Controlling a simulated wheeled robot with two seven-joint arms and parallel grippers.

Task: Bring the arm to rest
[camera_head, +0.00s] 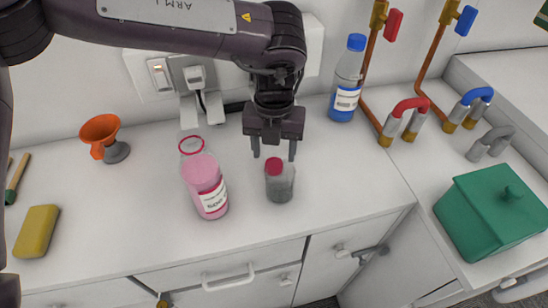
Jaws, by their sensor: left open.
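My left arm comes in from the upper left and bends down over the counter. My left gripper (274,150) points downward with its two fingers apart and nothing visible between them. A small clear jar with a red cap (280,183) stands upright just below the fingertips in the picture; I cannot tell the exact height gap. My right gripper is not in view.
A pink bottle (204,184) stands just left of the gripper, and a blue-capped bottle (346,80) behind right. An orange funnel (100,131), yellow sponge (36,231) and green box (494,212) lie further out. Valves and pipes (403,118) rise at the back right.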

